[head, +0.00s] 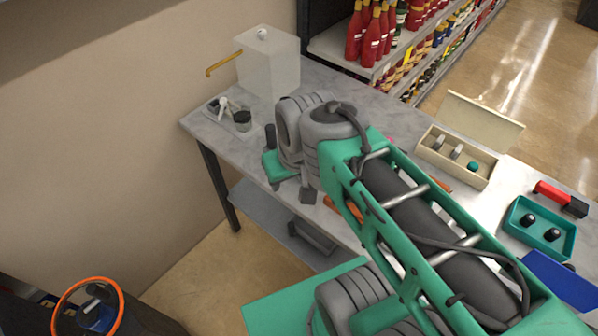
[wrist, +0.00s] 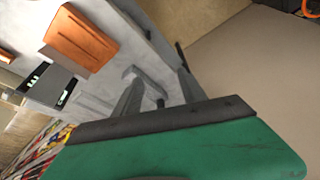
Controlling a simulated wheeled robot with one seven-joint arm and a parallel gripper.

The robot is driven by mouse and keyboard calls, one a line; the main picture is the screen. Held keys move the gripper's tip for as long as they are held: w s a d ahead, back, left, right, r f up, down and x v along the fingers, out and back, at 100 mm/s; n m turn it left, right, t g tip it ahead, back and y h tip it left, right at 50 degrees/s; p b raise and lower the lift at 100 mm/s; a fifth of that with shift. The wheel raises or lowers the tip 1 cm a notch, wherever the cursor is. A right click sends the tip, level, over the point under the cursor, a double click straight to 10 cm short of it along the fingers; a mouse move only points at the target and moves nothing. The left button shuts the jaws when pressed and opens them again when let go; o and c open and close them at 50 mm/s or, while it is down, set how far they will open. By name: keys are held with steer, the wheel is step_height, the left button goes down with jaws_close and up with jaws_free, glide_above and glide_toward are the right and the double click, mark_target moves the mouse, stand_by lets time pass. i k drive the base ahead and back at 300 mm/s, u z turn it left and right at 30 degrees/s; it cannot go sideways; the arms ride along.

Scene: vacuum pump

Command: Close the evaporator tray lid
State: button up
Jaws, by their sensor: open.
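No part is clearly recognisable as the evaporator tray. A beige box (head: 455,168) at the right of the table has its lid (head: 482,122) raised at the back, with small items inside; I cannot tell if this is the tray. My gripper (head: 284,166) is left of it over the left-middle of the table, partly hidden by my arm. In the wrist view my gripper (wrist: 158,85) is open, its two grey fingers apart. A light grey bracket-like part (wrist: 150,78) shows between and beyond the fingers; I cannot tell whether they touch it.
A whitish block (head: 268,68) with a brass pipe stands at the back left, near a small dark jar (head: 242,121). A teal tray (head: 540,232) and a red-and-black tool (head: 562,197) lie right. The wrist view shows an orange block (wrist: 82,38) and a dark box (wrist: 50,85).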

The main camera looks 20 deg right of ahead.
mark_target(495, 131)
steer(key=k, duration=0.5)
steer(key=u, duration=1.6)
steer(key=i, duration=0.7)
steer(key=z, duration=3.7)
steer(key=i, duration=0.5)
